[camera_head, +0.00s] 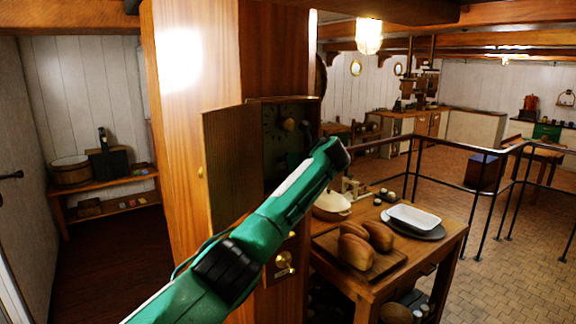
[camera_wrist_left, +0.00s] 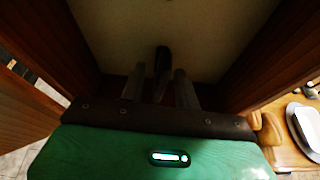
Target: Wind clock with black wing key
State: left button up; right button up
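The tall wooden clock case (camera_head: 275,50) stands in the middle of the head view with its small door (camera_head: 232,165) swung open to the left. The clock face (camera_head: 272,128) is in shadow inside the opening, partly hidden by my arm. My left arm reaches across to this opening, and its fingers are hidden in the head view. In the left wrist view, my left gripper (camera_wrist_left: 160,88) shows two grey fingers set apart inside the case. A dark upright piece, likely the black wing key (camera_wrist_left: 162,62), stands between them with a visible gap on each side. My right gripper is out of view.
Wooden case walls close in on both sides of the left gripper. A table with bread loaves (camera_head: 355,250), a white tray (camera_head: 413,217) and a lidded pot (camera_head: 331,206) stands just right of the case. A black railing (camera_head: 430,138) runs behind it.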

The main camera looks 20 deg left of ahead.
pick_arm(q)
jog(key=shift+r, duration=0.1)
jog(key=shift+s+d+r+b, duration=0.1)
jog(key=shift+s+d+b, duration=0.15)
jog(key=shift+d+b, duration=0.2)
jog(key=b+v, duration=0.6)
jog(key=v, duration=0.6)
jog(key=shift+s+d, duration=0.25)
jog(key=shift+d, duration=0.05)
jog(key=shift+r, duration=0.1)
